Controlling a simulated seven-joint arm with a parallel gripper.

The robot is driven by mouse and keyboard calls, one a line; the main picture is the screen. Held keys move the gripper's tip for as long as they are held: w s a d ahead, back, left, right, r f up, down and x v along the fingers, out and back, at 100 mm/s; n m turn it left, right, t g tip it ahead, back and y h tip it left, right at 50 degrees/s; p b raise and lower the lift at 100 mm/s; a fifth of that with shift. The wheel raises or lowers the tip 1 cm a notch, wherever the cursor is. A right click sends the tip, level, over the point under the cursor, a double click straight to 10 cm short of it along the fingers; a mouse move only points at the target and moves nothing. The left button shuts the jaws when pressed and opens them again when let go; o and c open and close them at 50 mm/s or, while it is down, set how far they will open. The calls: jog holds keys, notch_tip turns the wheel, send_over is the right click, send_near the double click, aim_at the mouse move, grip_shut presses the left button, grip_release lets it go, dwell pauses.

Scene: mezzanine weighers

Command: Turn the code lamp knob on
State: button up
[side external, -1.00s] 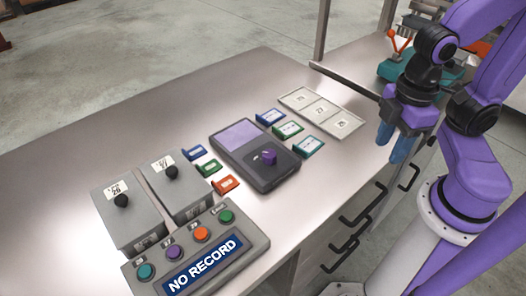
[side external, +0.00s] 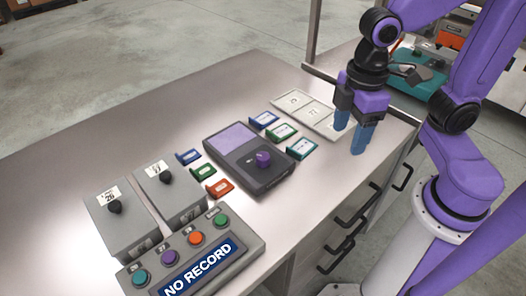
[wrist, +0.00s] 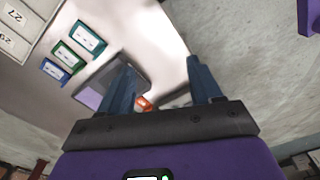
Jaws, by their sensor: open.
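The code lamp knob looks to be the purple knob (side external: 263,158) on the dark grey device (side external: 263,185) with a pale purple panel, in the middle of the bench in the side view. In the wrist view the device (wrist: 97,85) is partly hidden behind a finger, and I cannot make out the knob there. My gripper (side external: 352,138) has blue fingers pointing down, apart and empty. It hangs above the bench to the right of the device, near the pale tray, and touches nothing that I can see. It also shows in the wrist view (wrist: 160,85).
Two grey boxes with black knobs (side external: 115,207) stand at the left. A button panel (side external: 195,258) reading NO RECORD is in front. Coloured card holders (side external: 282,132) flank the device. A pale sectioned tray (side external: 308,112) lies behind. The bench front right of the device is clear.

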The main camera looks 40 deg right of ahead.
send_near(263, 156)
jog(key=shift+n, duration=0.3)
notch_tip(263, 156, down, 9)
jog(key=shift+w+r, duration=0.15)
jog(key=shift+r, duration=0.05)
dwell(0.5)
jog(key=c, duration=1)
